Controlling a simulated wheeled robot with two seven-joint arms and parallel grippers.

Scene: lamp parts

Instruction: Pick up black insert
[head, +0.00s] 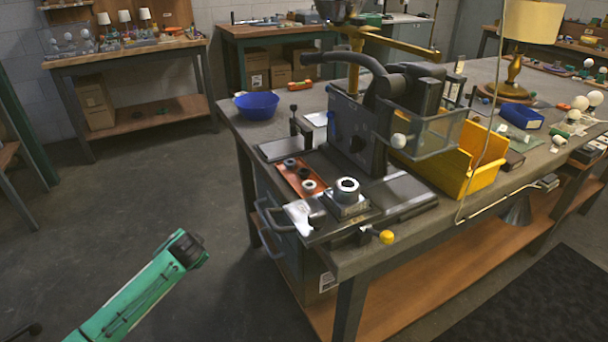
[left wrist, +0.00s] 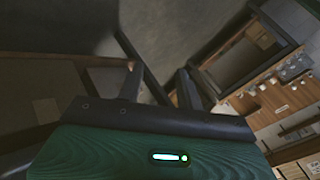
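A small black piece that looks like the black insert (head: 304,174) sits in a reddish-brown tray (head: 287,175) on the workbench, between two grey rings (head: 290,163). It is small and its shape is hard to make out. My left gripper (head: 193,248) is over the floor at the lower left, well apart from the bench and the tray. In the left wrist view its two dark fingers (left wrist: 160,86) stand apart with nothing between them. My right gripper is in neither view.
A metal fixture with a grey ring-shaped part (head: 346,190) stands right of the tray. A dark press (head: 358,130) rises behind it. A blue bowl (head: 257,105) and a yellow bin (head: 455,165) are on the bench.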

